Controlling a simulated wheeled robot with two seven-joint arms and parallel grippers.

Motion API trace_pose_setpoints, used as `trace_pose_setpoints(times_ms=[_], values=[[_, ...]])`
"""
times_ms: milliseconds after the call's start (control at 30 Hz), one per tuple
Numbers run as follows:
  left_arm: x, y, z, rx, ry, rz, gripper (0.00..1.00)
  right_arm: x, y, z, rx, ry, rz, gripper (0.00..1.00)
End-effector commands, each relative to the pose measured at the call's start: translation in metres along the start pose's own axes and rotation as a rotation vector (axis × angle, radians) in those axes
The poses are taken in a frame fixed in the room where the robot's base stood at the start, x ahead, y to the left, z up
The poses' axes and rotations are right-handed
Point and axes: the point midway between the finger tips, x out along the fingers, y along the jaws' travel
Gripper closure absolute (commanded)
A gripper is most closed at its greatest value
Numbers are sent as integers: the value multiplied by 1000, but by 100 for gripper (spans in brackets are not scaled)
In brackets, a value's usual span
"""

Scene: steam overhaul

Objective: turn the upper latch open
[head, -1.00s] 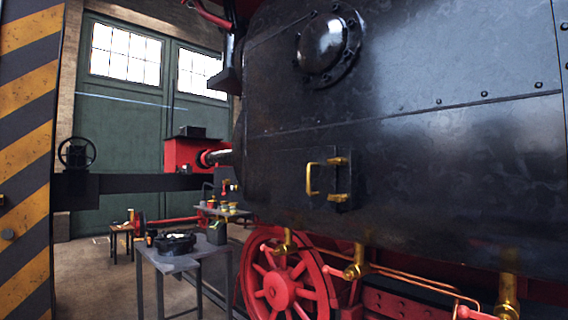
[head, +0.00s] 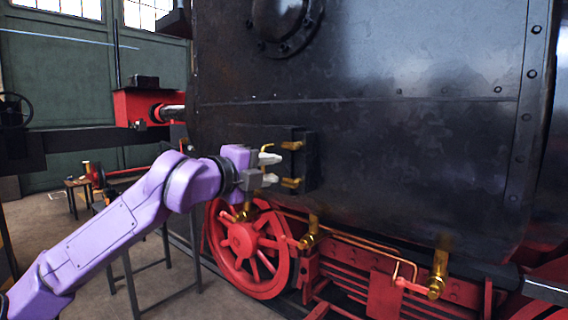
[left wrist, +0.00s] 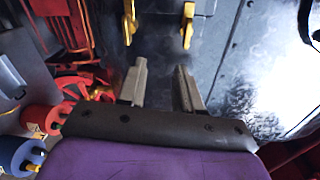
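A brass handle (head: 265,151) on the door is partly covered by my gripper. My left gripper (head: 272,168) is in front of the door, fingers apart and empty, between the heights of the two latches. In the left wrist view, the open fingers (left wrist: 160,72) point towards two brass latches (left wrist: 187,25), apart from them. My right gripper is not in view.
A red spoked wheel (head: 250,245) and brass valves (head: 311,232) with red levers lie below the door. A red buffer block (head: 140,107) stands at the left. In the left wrist view, red and blue cylinders (left wrist: 40,120) are at lower left. The boiler side right of the door is clear.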

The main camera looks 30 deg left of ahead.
Motion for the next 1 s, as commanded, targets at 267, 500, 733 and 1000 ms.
trace_pose_setpoints(times_ms=[267, 500, 733, 1000], values=[[-7, -35, 28, -157, -10, -73, 66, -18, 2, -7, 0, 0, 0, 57], [48, -39, 30, -154, -11, -71, 66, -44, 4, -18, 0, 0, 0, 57], [76, -38, 30, -152, -13, -74, 66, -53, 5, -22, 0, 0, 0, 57], [78, -36, 29, -152, -12, -75, 66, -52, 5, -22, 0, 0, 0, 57]])
